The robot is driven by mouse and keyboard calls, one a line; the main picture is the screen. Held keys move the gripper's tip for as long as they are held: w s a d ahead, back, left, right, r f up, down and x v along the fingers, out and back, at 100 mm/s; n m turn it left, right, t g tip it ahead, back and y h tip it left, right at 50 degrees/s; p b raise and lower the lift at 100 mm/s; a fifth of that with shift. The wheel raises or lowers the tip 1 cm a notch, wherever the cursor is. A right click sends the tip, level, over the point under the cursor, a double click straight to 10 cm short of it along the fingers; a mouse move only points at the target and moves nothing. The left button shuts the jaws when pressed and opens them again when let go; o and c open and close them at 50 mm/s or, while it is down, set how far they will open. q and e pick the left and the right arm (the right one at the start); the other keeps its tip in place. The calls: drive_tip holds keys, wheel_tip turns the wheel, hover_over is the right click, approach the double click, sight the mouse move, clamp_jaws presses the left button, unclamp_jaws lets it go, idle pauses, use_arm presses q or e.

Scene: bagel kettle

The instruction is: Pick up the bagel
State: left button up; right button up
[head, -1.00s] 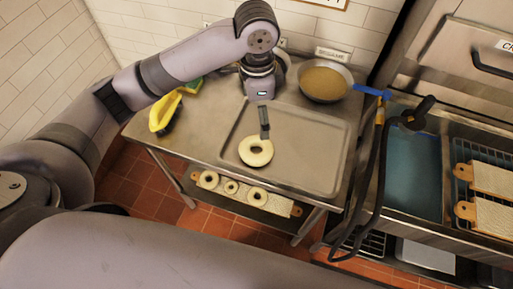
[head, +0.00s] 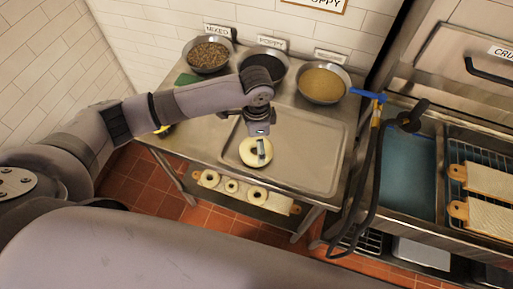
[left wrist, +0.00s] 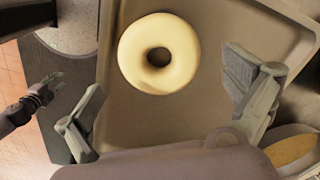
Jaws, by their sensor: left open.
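A pale bagel (head: 249,156) lies flat on the metal tray (head: 310,160), near the tray's front left corner. My left gripper (head: 262,150) is over the bagel in the head view and partly covers its right side. In the left wrist view the bagel (left wrist: 158,53) shows whole, with its hole open to the camera. The left gripper (left wrist: 165,100) is open there, its fingers wide apart on either side and nearer the camera than the bagel. Nothing is between the fingers.
Bowls of mixed seeds (head: 208,55), poppy seeds (head: 263,66) and pale seeds (head: 324,83) stand along the back wall. A blue basin (head: 410,180) and bagel boards (head: 490,181) are at the right. More bagels lie on a board (head: 243,194) below. The tray's right side is clear.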

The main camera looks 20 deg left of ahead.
use_arm(q)
wheel_tip(320, 180, down, 4)
drive_tip(key=shift+f+p, duration=0.1)
drive_tip(key=shift+p, duration=0.45)
drive_tip(key=shift+c, duration=0.4)
drive_tip(key=c, duration=1)
wheel_tip(320, 180, up, 20)
drive_tip(key=b, duration=0.3)
